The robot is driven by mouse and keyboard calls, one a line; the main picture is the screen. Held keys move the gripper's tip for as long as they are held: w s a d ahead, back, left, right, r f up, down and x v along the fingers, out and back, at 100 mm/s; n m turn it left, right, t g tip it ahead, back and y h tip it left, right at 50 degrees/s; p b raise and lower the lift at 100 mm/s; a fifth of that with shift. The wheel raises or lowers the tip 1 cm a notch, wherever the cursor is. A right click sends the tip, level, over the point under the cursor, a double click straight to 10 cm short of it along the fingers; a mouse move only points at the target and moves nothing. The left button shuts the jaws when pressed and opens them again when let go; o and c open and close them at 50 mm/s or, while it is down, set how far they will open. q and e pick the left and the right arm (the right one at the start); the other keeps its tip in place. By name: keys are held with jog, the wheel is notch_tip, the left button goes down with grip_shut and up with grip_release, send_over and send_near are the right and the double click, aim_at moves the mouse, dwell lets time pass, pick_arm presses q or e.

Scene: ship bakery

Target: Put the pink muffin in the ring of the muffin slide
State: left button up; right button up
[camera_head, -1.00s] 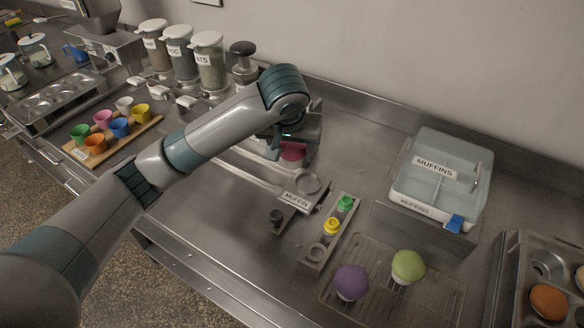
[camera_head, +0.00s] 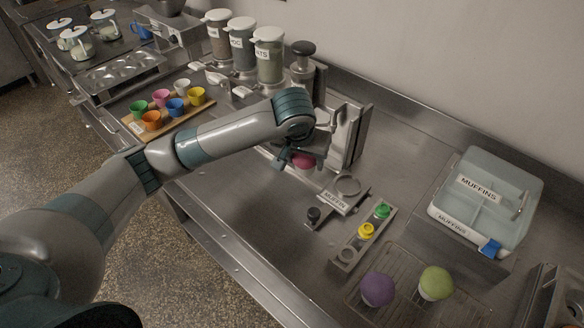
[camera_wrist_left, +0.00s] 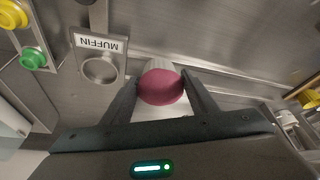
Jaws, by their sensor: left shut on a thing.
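The pink muffin (camera_head: 303,161) is held by my left gripper (camera_head: 294,160), which is partly hidden behind its own wrist in the head view. In the left wrist view the pink muffin (camera_wrist_left: 161,87) sits between the two fingers, with its pale wrapper beyond the dome. The muffin slide (camera_head: 334,202) is a metal plate labelled MUFFIN with a round ring (camera_head: 348,185) at its far end and a dark knob (camera_head: 313,214). The ring (camera_wrist_left: 100,69) looks empty and lies left of the muffin in the wrist view. My right gripper is not in view.
A strip with a green (camera_head: 382,209) and a yellow button (camera_head: 365,230) is right of the slide. Purple (camera_head: 377,288) and green muffins (camera_head: 436,282) sit on a rack. A MUFFINS box (camera_head: 517,229) stands at the right. An upright metal machine (camera_head: 347,137) stands behind the gripper.

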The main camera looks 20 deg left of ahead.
pick_arm(q)
jog(key=a+f, duration=0.1)
jog(key=a, duration=0.1)
jog(key=a+f+p, duration=0.1)
jog(key=shift+s+a+f, duration=0.1)
jog(key=shift+a, duration=0.3)
jog(key=shift+f+p, duration=0.35)
jog(key=shift+f, duration=0.3)
notch_tip(320, 180, down, 2)
jog(key=shift+p, duration=0.4)
jog(key=shift+f, duration=0.4)
jog(key=shift+f, duration=0.1)
jog(key=o, duration=0.8)
